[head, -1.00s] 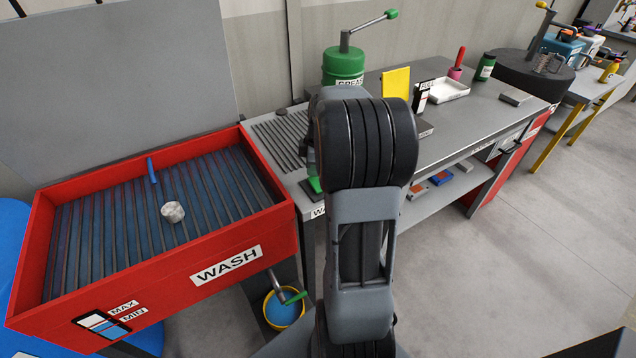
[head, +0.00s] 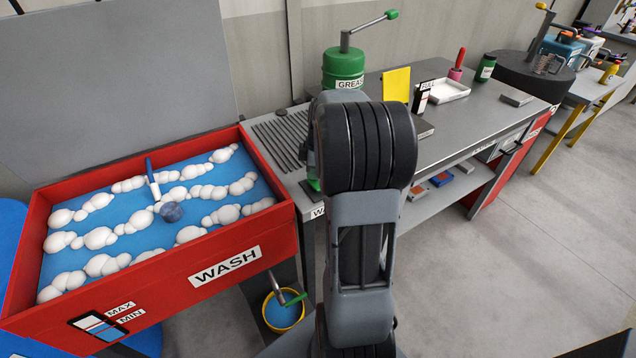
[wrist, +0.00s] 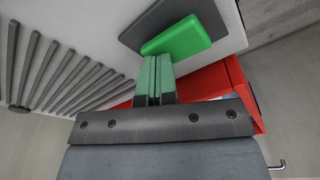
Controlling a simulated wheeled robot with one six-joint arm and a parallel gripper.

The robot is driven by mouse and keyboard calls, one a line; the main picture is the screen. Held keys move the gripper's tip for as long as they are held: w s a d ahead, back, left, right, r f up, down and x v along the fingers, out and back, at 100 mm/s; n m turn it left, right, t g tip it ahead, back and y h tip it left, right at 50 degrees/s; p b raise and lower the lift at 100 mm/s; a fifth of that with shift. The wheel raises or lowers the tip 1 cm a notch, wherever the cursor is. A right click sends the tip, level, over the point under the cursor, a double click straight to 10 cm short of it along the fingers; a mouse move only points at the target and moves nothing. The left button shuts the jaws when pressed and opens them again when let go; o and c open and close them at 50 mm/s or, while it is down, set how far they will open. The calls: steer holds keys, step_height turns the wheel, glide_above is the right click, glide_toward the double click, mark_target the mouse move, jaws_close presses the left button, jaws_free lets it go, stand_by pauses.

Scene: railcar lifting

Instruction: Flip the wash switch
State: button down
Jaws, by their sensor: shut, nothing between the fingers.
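The wash switch, a green rocker (wrist: 178,35) on a dark plate, shows at the top of the wrist view. In the head view only a sliver of its green (head: 313,184) shows beside my arm. My gripper (wrist: 154,62) is shut and empty, its fingertips close to the rocker's lower left edge; I cannot tell whether they touch. The gripper is hidden behind my arm in the head view. The red tank (head: 172,279) labelled WASH holds blue liquid and rows of white foam. A blue-handled brush (head: 152,172) and a dark round lump (head: 171,212) are in it.
A grey bench (head: 464,122) right of the tank bears slatted bars (head: 283,140), a green grease pot (head: 343,68), a yellow card (head: 396,84) and a white tray (head: 449,91). A yellow-rimmed bucket (head: 283,312) stands below the tank. The floor at right is clear.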

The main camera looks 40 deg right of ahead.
steer(key=shift+r+p, duration=2.6)
steer(key=shift+r, duration=0.85)
